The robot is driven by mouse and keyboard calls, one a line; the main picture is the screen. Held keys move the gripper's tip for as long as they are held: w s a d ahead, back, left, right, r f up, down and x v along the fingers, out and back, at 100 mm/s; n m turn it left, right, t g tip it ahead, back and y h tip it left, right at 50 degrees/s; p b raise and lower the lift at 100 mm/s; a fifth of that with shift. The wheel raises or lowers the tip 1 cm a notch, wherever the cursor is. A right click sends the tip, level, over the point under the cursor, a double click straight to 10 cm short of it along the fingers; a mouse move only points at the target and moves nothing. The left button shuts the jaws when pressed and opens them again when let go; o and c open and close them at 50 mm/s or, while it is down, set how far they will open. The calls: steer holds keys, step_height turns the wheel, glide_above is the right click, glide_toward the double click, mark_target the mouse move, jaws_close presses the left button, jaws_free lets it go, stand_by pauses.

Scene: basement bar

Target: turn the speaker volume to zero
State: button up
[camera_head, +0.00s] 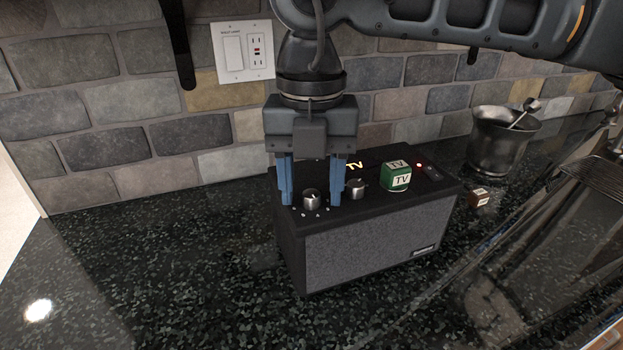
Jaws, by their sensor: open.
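The speaker (370,243) is a black box with a grey cloth front, standing on the dark counter. Two round silver knobs sit on its top: a left knob (312,199) and a second knob (356,187) to its right. Small marks surround the left knob. A red light (419,165) glows at the right of the top. My gripper (312,203) points straight down with its blue fingers open, one on each side of the left knob in this view. I cannot tell whether the fingers touch it. Which knob is the volume cannot be read.
A green block marked TV (396,177) sits on the speaker top, right of the knobs. A small brown block (480,197) and a metal mortar with pestle (500,143) stand to the right. A stone wall with an outlet plate (243,52) rises behind. The counter's left front is clear.

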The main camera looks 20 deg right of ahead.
jaws_close()
stand_by(0.4)
steer(key=shift+f+n+b, duration=0.1)
steer(key=shift+n+b, duration=0.2)
steer(key=shift+b, duration=0.15)
